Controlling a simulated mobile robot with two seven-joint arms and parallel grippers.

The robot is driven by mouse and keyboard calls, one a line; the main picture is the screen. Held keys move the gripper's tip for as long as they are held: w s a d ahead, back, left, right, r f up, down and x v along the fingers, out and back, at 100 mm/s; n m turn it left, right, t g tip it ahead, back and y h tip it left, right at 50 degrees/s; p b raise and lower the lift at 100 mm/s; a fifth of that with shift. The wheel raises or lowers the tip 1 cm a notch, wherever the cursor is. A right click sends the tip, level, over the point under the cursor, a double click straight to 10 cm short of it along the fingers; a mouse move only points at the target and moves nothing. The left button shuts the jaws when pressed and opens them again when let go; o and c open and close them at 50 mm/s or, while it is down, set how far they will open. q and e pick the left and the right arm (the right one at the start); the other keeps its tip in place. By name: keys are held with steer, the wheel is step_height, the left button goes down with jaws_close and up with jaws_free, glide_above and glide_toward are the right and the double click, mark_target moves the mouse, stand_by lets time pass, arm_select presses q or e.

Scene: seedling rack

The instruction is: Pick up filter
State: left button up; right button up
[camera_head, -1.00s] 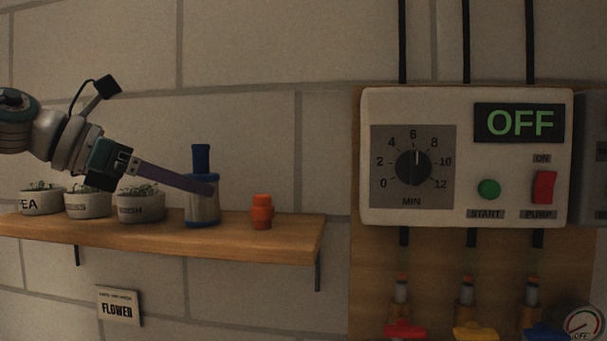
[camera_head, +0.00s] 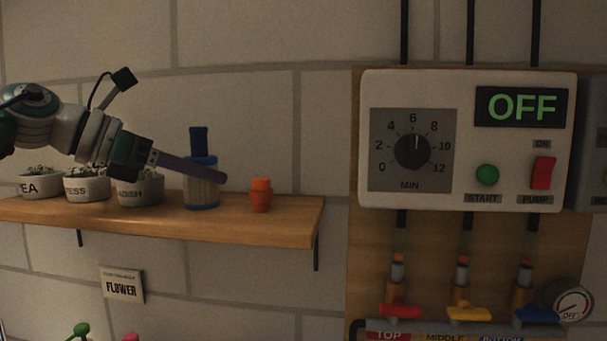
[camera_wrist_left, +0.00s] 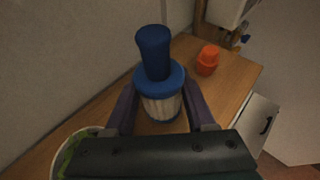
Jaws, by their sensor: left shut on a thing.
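The filter (camera_head: 201,190) is a pale ribbed cylinder with a blue base, blue collar and blue upright handle. It stands upright on the wooden shelf (camera_head: 270,229) in the head view. My left gripper (camera_head: 213,177) reaches in from the left at the height of its upper body. In the left wrist view the filter (camera_wrist_left: 160,104) is between the two purple fingers of my left gripper (camera_wrist_left: 158,98), which is shut on its body below the collar. The lower part of the filter is partly hidden there. My right gripper is in neither view.
An orange fitting (camera_head: 261,194) stands just right of the filter. Several seedling pots, such as the radish one (camera_head: 140,193), line the shelf's left. A control panel (camera_head: 466,190) with a dial and an OFF display is on the wall at right, above coloured valves (camera_head: 459,312).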

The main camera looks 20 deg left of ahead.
arm_select(q)
steer(key=c, duration=0.4)
jaws_close()
steer(key=shift+r, duration=0.15)
